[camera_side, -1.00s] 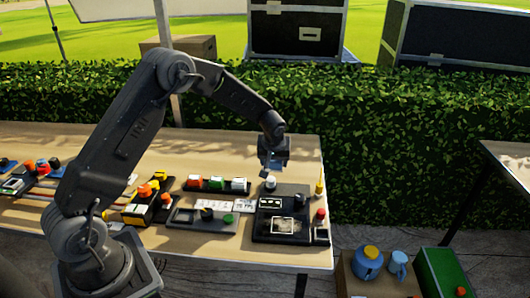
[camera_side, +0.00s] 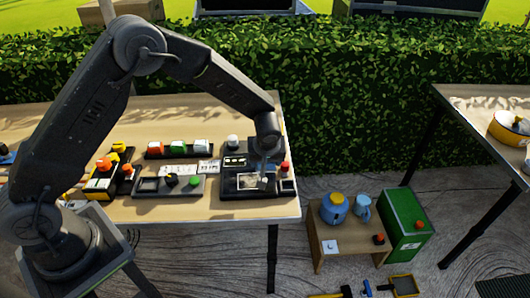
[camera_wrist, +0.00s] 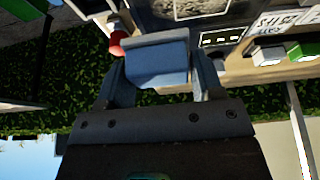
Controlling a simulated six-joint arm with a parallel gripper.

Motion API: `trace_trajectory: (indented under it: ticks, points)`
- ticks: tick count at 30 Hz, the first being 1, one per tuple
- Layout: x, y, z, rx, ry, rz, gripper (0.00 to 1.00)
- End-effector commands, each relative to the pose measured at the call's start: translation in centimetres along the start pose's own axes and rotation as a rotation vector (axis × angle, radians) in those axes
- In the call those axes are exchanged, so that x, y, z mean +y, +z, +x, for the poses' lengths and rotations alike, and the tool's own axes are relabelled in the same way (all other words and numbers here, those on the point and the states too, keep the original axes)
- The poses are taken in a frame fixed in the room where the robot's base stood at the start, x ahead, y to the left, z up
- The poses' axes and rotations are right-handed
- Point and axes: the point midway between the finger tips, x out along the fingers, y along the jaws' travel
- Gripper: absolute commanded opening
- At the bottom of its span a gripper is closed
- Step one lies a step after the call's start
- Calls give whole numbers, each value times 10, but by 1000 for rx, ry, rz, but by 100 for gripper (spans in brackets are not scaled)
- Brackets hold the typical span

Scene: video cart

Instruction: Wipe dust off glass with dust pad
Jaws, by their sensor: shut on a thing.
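My gripper (camera_side: 267,168) is over the right end of the table, low at the dark board (camera_side: 230,192). In the wrist view my gripper (camera_wrist: 158,75) is shut on a blue-grey dust pad (camera_wrist: 157,62), one finger at each side. The glass (camera_side: 248,182) is a framed pane on the board with pale, speckled dust on it. It also shows at the top edge of the wrist view (camera_wrist: 200,7), just beyond the pad. The gripper covers part of its right side in the side view. I cannot tell whether the pad touches the glass.
A red-topped knob (camera_side: 284,168) stands close to my gripper's right, and a white knob (camera_side: 233,141) stands behind the board. A grey panel (camera_side: 150,187) and colored blocks (camera_side: 177,147) lie to the left. The table's right edge is close by. A crate with a blue kettle (camera_side: 333,208) stands below.

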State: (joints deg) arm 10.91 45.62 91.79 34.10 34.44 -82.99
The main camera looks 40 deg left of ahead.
Motion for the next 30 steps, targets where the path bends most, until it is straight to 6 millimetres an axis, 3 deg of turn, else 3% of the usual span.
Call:
trace_trajectory:
  ticks: [16, 30]
  points:
    - [0, 21, 52, -1, -1, 2, 42]
    - [-45, 20, 52, 1, -2, -1, 38]
